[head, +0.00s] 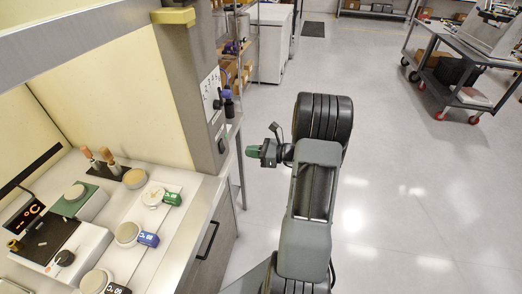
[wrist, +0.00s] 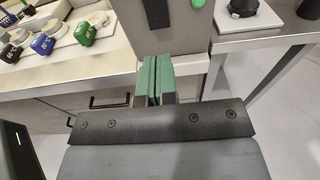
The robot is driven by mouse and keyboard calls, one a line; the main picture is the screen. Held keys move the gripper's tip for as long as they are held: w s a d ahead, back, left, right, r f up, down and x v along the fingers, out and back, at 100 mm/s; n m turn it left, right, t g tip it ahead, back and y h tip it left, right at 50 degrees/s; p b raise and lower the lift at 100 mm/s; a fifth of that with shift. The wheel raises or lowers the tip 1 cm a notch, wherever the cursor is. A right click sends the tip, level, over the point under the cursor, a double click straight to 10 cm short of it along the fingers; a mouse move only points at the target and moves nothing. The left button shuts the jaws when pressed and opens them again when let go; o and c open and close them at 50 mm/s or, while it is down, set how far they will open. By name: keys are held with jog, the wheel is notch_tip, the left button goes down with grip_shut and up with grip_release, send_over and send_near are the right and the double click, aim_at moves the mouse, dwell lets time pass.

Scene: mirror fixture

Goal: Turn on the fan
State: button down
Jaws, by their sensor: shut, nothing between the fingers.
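No fan shows plainly in either view. A grey pillar (head: 188,90) stands at the front right of the hood. On its right face are a white marked panel (head: 210,92) with a dark knob (head: 217,104) and a dark fitting (head: 221,143) lower down. In the wrist view, a black strip (wrist: 157,13) and a round green button (wrist: 197,3) show on the pillar at the top edge. My gripper (head: 252,151) is right of the pillar, apart from it, with its green fingers together and empty. The fingers also show in the wrist view (wrist: 158,62), below the black strip.
The hood's worktop (head: 185,212) holds several dishes, coloured tags and a hotplate (head: 45,238). A drawer with a black handle (head: 208,240) is below it. A shelf rack (head: 235,60) stands behind the pillar. A cart (head: 470,65) is far right. The floor between is clear.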

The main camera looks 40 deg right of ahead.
aim_at(224, 149)
jog(key=p+x, duration=0.1)
jog(key=x, duration=0.7)
jog(key=shift+p, duration=0.35)
jog(key=shift+d+f, duration=0.1)
